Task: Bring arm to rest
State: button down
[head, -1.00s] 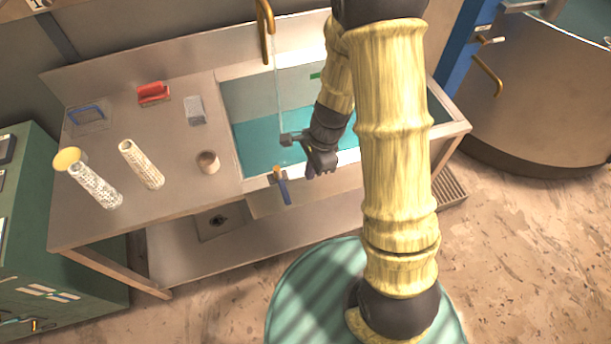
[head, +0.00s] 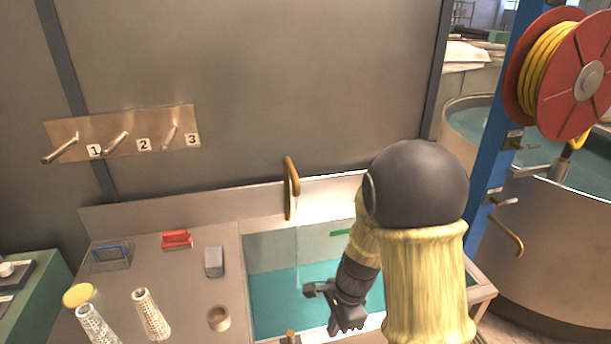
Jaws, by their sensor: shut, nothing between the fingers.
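My arm rises at the right of the head view, bent at a dark elbow, with its forearm reaching down over the sink. My gripper (head: 346,326) is at the sink's front edge, pointing down. It is shut and holds nothing. The sink (head: 275,295) holds teal water, and a thin stream falls into it from the brass tap (head: 291,185). The fingertips are small and dark, close to the front rim; I cannot tell whether they touch it.
On the counter (head: 190,285) left of the sink are two perforated white cylinders (head: 151,314), a yellow disc (head: 78,295), a red-handled brush (head: 177,239), a grey block (head: 213,262) and a small cup (head: 219,318). Numbered pegs (head: 120,140) are on the wall. A red hose reel (head: 575,80) hangs at right.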

jog(key=s+d+r+n+t+h, duration=0.1)
jog(key=s+d+r+n, duration=0.2)
jog(key=n, duration=0.4)
jog(key=s+d+r+n+t+h, duration=0.1)
jog(key=s+d+r+n+t, duration=0.1)
jog(key=r+n, duration=0.4)
jog(key=shift+s+d+n, duration=0.5)
jog(key=shift+s+n, duration=0.3)
jog(key=shift+n, duration=0.1)
jog(key=shift+s, duration=0.15)
